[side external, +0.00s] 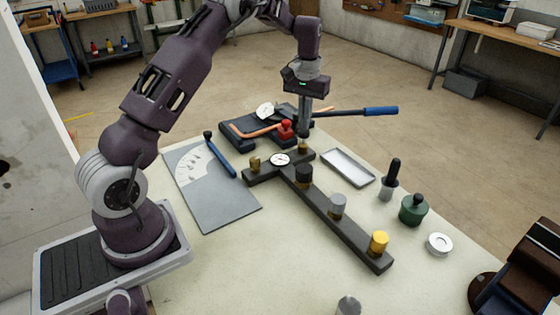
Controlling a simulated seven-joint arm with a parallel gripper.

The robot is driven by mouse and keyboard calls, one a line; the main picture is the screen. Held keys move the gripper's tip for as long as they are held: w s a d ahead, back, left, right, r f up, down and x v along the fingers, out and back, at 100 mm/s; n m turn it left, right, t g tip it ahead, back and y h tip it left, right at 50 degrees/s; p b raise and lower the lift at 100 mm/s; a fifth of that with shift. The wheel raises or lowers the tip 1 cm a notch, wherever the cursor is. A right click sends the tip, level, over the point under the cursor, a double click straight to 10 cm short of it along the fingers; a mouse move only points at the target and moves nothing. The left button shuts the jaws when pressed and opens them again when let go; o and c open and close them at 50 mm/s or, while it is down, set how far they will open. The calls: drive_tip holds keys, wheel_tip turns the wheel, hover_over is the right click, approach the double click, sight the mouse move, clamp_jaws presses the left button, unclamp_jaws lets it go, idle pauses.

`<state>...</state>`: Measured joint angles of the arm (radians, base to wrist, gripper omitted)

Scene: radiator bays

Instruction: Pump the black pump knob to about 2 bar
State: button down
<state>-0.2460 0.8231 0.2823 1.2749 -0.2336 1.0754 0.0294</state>
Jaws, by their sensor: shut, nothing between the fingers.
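A dark T-shaped bar (335,222) lies on the pale bench and carries a small white round gauge (280,159), whose reading is too small to make out. A short black knob (304,174) stands upright on the bar, right of the gauge; I cannot be sure that it is the pump knob. My gripper (304,132) points straight down, shut and empty, above a small brass fitting (303,148) at the bar's back end. I cannot tell whether its tips touch the fitting.
A grey cylinder (338,206) and a yellow cap (378,242) stand along the bar. A black bender with a red knob (286,128) and blue handle (380,111) is close behind my gripper. A tray (347,167) and green pot (413,211) are right.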

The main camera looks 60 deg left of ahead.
drive_tip(key=shift+r, duration=0.6)
drive_tip(key=shift+f, duration=1.9)
drive_tip(key=shift+r, duration=1.9)
drive_tip(key=shift+f, duration=0.1)
